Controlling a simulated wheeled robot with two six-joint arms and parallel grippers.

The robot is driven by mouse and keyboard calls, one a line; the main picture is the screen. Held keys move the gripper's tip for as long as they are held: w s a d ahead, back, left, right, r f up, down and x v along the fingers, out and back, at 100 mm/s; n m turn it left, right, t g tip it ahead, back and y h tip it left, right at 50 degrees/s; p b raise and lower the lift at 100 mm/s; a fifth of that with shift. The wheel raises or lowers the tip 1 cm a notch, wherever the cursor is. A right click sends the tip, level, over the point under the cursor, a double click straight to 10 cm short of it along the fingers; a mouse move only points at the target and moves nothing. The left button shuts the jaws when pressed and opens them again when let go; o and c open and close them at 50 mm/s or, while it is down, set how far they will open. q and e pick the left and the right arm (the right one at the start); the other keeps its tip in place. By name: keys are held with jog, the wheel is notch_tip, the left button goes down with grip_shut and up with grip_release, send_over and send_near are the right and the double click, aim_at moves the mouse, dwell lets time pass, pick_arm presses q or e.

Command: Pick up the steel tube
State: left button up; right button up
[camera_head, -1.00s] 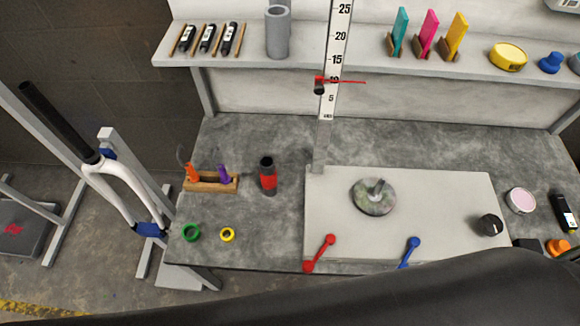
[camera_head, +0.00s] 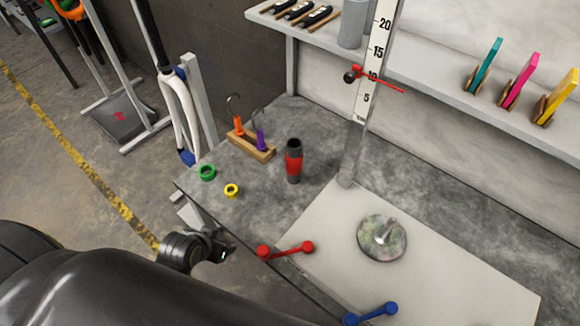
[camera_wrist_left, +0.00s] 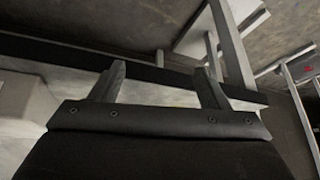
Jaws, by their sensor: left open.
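A plain grey, tube-like cylinder (camera_head: 352,25) stands on the wall shelf at the top of the head view, its upper part cut off by the frame edge. It is the closest match to a steel tube, but I cannot tell its material. My left gripper (camera_head: 222,248) is low, off the front left edge of the workbench, far from the cylinder. The left wrist view shows its two fingers (camera_wrist_left: 158,85) apart, with nothing clearly held between them. My right gripper is not in view.
The grey workbench (camera_head: 240,195) holds a red and black bottle (camera_head: 293,162), a wooden tool block (camera_head: 250,146), green (camera_head: 207,172) and yellow (camera_head: 231,190) rings. A red-handled bar (camera_head: 285,250) lies at the pale board's edge. A white fork (camera_head: 180,105) stands left, near the bench.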

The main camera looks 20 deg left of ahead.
aim_at(288, 156)
pick_arm(q)
jog(key=w+d+r+m+t+h+b, duration=0.1)
jog(key=w+d+r+m+t+h, duration=0.2)
jog(key=w+r, duration=0.45)
jog(key=w+d+r+t+h+b, duration=0.1)
jog(key=w+d+r+t+h, duration=0.2)
jog(key=w+r, duration=0.45)
jog(key=shift+t+y, duration=0.6)
jog(key=x, duration=0.4)
jog(key=d+x, duration=0.1)
jog(key=x, duration=0.3)
jog(key=shift+w+d, duration=0.1)
jog(key=shift+d, duration=0.1)
jog(key=x, duration=0.5)
jog(key=shift+d+r+b, duration=0.2)
jog(key=shift+b, duration=0.2)
jog(key=shift+w+d+f, duration=0.1)
jog(key=shift+w+f, duration=0.05)
jog(key=shift+w, duration=0.3)
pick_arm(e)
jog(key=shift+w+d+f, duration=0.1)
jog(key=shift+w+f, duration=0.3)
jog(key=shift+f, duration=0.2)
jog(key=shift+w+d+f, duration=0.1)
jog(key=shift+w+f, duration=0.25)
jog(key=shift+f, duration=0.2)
pick_arm(q)
jog(key=shift+d, duration=0.1)
jog(key=shift+c, duration=0.2)
